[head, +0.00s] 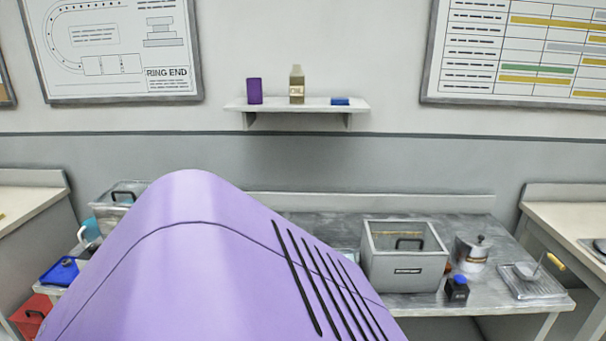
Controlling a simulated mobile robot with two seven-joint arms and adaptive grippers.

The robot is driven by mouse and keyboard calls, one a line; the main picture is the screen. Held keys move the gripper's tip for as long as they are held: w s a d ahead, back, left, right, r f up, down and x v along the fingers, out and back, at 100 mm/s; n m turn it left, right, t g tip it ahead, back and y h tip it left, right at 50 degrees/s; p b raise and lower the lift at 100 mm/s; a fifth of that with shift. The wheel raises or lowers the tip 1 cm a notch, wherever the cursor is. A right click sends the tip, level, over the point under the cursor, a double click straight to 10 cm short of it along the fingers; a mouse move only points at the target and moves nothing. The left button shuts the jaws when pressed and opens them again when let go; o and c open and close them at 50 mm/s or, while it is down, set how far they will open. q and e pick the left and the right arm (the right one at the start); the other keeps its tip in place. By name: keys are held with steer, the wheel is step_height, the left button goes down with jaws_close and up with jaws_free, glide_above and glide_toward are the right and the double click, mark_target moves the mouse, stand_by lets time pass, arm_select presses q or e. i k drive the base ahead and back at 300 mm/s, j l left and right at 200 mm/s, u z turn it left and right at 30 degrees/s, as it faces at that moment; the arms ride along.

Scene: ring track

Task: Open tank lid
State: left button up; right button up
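I cannot tell whether this handle is on a lid or on an inner wall. A second box (120,193) with a black handle on top stands at the back left of the bench, partly hidden. Neither of my grippers is in view. A large shape close to the camera blocks the lower left and middle of the view.
Right of the tank are a silver pot (472,250), a small dark block with a blue top (457,289) and a metal tray (531,280). Blue (62,271) and red (32,313) containers are at left. A wall shelf (300,105) hangs above.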

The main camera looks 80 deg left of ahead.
mark_target(93, 203)
steer(key=u, duration=3.55)
